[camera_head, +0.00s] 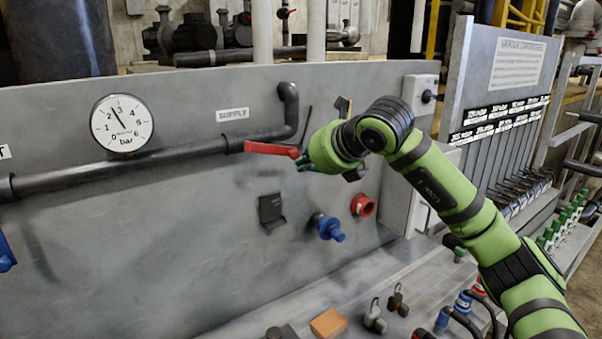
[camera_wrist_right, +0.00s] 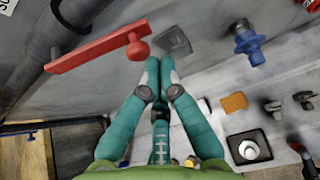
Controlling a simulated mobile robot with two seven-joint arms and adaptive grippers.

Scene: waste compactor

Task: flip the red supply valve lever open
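The red supply valve lever (camera_head: 270,149) lies roughly level on the dark pipe under the SUPPLY label (camera_head: 232,114). In the right wrist view the lever (camera_wrist_right: 95,54) runs across the upper left, with a round red knob (camera_wrist_right: 137,49) near its right end. My right gripper (camera_head: 304,163) is at the lever's free right end in the head view. In the wrist view its teal fingertips (camera_wrist_right: 159,64) are together with nothing seen between them, just beside the knob. I cannot tell whether they touch it. My left gripper is not in view.
A pressure gauge (camera_head: 122,123) is left of the lever. Below it are a dark bracket (camera_head: 271,211), a blue fitting (camera_head: 329,227) and a red fitting (camera_head: 363,205). An orange block (camera_head: 328,323) and small parts lie on the lower ledge. A grey box (camera_head: 420,91) is to the right.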

